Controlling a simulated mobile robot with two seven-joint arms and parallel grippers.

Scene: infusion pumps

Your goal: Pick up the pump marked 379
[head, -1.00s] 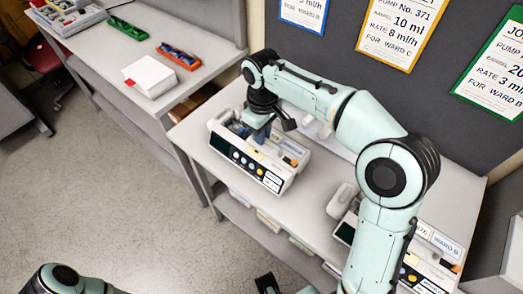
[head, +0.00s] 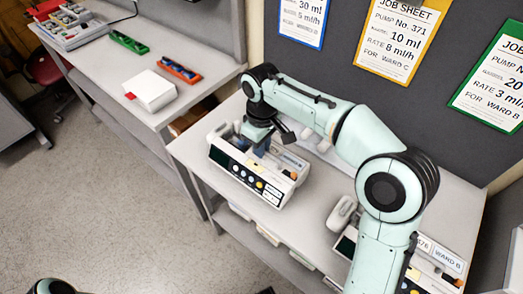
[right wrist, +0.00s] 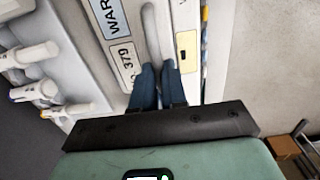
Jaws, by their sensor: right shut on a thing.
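The pump marked 379 (head: 232,168) is a white box with a dark screen and coloured buttons on its front. It is on the left part of the grey bench, and I see no clear gap under it. In the right wrist view its label (right wrist: 124,54) reads 379, beside a larger WARD label. My right gripper (head: 259,146) is above the pump, pointing down. In the right wrist view its blue fingers (right wrist: 164,84) are shut on the pump's pale handle (right wrist: 150,35). My left gripper is not clearly seen.
A second pump (head: 432,270), its label ending in 76 with WARD B, stands at the bench's right, partly behind my right arm. Bare bench (head: 310,222) lies between the pumps. A left table holds a white box (head: 152,90) and trays. Job sheets (head: 400,40) hang behind.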

